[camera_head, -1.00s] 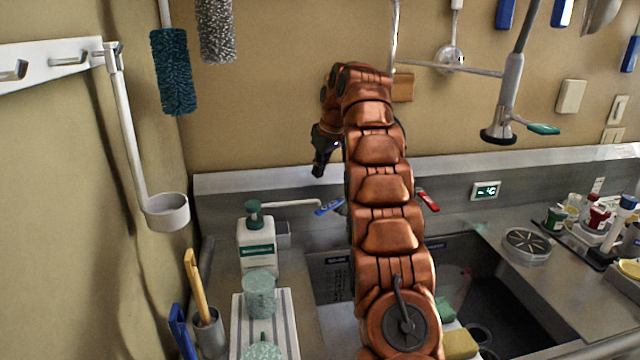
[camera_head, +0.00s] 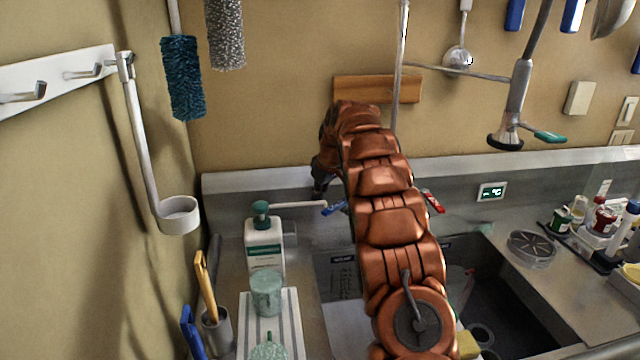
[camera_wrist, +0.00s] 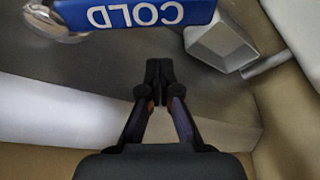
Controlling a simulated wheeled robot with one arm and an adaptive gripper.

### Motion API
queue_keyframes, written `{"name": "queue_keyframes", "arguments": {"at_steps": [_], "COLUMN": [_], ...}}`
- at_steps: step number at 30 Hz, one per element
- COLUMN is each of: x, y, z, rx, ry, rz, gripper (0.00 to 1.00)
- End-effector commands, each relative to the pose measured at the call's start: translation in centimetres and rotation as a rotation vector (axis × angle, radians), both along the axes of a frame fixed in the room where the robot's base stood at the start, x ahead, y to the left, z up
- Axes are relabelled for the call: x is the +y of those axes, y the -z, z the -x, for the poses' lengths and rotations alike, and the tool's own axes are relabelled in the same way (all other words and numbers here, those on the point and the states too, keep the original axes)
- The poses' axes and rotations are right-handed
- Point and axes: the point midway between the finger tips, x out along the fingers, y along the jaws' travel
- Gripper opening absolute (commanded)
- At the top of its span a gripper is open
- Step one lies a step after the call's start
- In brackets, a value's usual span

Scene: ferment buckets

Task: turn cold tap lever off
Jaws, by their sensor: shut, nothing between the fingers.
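The cold tap lever is a blue bar (camera_head: 334,208) just left of my arm, above the sink's back edge. In the wrist view the blue lever (camera_wrist: 135,12) fills the top, with COLD in white letters upside down. My gripper (camera_head: 318,192) is close to the lever, a little above and left of it. In the wrist view my gripper (camera_wrist: 159,68) has its fingertips together, empty, and a gap shows between them and the lever. A red lever (camera_head: 433,201) sits right of my arm. My arm hides the tap body between the levers.
A green-capped soap bottle (camera_head: 263,245) stands left of the sink, beside a spout (camera_head: 300,205). A spray head (camera_head: 507,130) hangs at the right. The sink (camera_head: 340,280) lies below my arm. A white holder (camera_head: 178,215) is on the left wall.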

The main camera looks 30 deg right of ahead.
Motion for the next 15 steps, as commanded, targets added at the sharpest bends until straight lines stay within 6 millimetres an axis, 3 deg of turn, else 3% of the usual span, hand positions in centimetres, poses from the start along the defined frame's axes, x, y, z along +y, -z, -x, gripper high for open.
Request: {"name": "queue_keyframes", "arguments": {"at_steps": [15], "x": [-0.8], "y": [-0.2], "z": [3.2], "rx": [0.000], "ry": [0.002], "rz": [0.000], "gripper": [0.00]}}
